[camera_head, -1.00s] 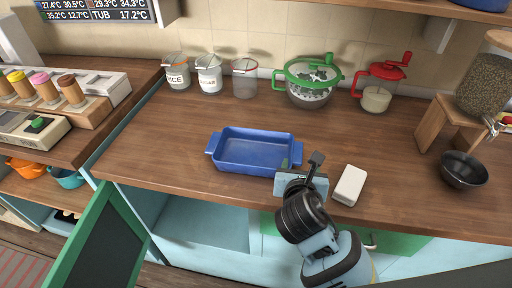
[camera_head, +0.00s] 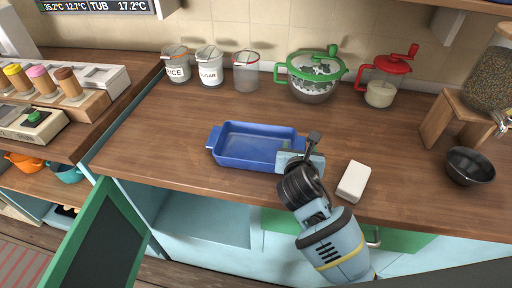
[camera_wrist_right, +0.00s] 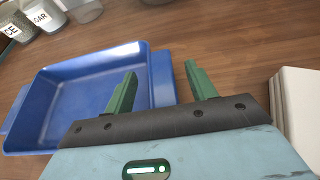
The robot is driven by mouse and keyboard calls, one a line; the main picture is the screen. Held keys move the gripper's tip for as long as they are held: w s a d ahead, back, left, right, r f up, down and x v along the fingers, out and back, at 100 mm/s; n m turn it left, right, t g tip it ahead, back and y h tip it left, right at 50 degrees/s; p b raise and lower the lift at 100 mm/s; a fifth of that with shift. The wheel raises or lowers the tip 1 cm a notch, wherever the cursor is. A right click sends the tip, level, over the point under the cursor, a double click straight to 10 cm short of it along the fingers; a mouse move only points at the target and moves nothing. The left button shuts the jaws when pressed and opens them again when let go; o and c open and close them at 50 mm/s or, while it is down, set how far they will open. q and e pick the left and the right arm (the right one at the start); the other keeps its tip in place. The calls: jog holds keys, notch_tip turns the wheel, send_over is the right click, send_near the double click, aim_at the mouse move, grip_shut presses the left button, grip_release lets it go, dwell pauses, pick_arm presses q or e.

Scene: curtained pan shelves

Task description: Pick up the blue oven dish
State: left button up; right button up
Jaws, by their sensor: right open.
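The blue oven dish (camera_head: 250,154) is rectangular and empty and sits upright on the wooden counter. It has a small handle at each short end. My right gripper (camera_head: 299,143) is open at the dish's right end and hides part of that end. In the right wrist view the dish (camera_wrist_right: 75,95) fills the left side. There the open green fingers (camera_wrist_right: 161,70) show with the dish's right handle (camera_wrist_right: 163,80) between them in the picture. Whether they are low enough to be around it, I cannot tell. My left gripper is not in view.
A white block (camera_head: 353,182) lies just right of my right gripper. A black bowl (camera_head: 469,166) stands farther right. Several canisters, a green-lidded bowl (camera_head: 311,78) and a red-topped jar (camera_head: 382,88) line the back. A green open door (camera_head: 100,235) is at front left.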

jog(key=shift+c, duration=0.8)
grip_shut()
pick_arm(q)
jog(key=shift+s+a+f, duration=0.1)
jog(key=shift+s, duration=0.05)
pick_arm(e)
jog(key=shift+r, duration=0.15)
